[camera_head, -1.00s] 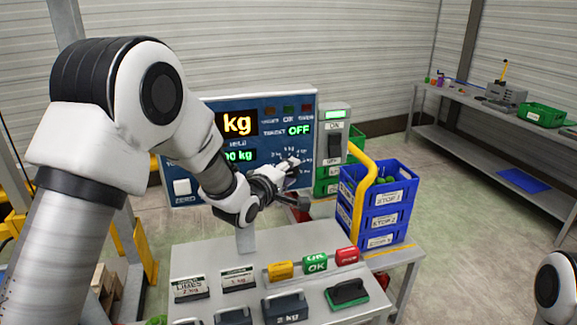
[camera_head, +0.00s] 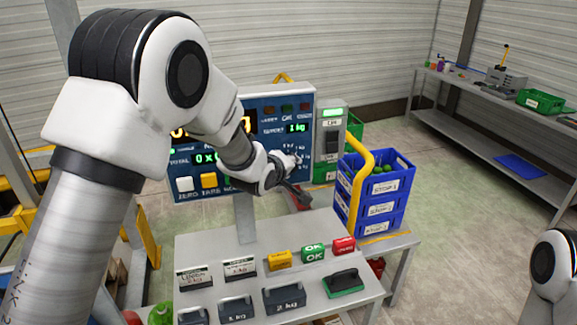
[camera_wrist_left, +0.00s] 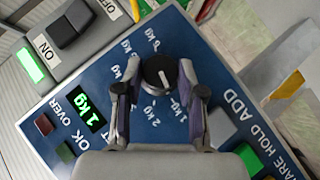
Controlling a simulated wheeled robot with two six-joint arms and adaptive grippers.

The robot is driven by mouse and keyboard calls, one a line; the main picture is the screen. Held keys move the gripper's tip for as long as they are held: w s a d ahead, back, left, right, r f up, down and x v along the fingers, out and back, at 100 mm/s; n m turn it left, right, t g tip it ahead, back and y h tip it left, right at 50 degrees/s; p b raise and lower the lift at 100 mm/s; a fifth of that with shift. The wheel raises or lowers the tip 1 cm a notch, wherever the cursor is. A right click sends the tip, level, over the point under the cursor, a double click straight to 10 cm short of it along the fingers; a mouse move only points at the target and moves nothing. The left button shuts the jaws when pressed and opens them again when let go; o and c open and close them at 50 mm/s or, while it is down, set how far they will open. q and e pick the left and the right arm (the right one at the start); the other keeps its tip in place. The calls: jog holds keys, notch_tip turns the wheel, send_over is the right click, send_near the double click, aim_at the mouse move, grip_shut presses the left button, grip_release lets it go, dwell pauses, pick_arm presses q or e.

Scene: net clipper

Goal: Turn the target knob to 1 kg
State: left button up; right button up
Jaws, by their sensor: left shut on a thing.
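The dark round target knob (camera_wrist_left: 156,70) sits on the blue scale panel (camera_wrist_left: 228,122) in the left wrist view. A white mark on it points down and slightly right, toward a label starting with 1. My left gripper (camera_wrist_left: 160,91) is shut on the knob, one finger on each side. In the head view the left gripper (camera_head: 298,163) is against the panel's right part and hides the knob. The green target display (camera_head: 297,128) reads 1 kg; it also reads 1 kg in the left wrist view (camera_wrist_left: 84,106). My right gripper is out of view.
An ON/OFF switch box (camera_head: 331,143) stands right of the panel. Blue stacked crates (camera_head: 377,213) and a yellow bent rail (camera_head: 357,190) are close on the right. Weights and OK blocks (camera_head: 313,252) lie on the grey table (camera_head: 283,231) below the arm.

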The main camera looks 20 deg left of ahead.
pick_arm(q)
jog(key=shift+w+r, duration=0.15)
jog(key=shift+r, duration=0.2)
jog(key=o, duration=1.1)
jog(key=shift+f, duration=0.1)
jog(key=shift+w+a+f, duration=0.1)
jog(key=shift+w+f, duration=0.2)
jog(key=shift+f, duration=0.05)
jog(key=v, duration=1.2)
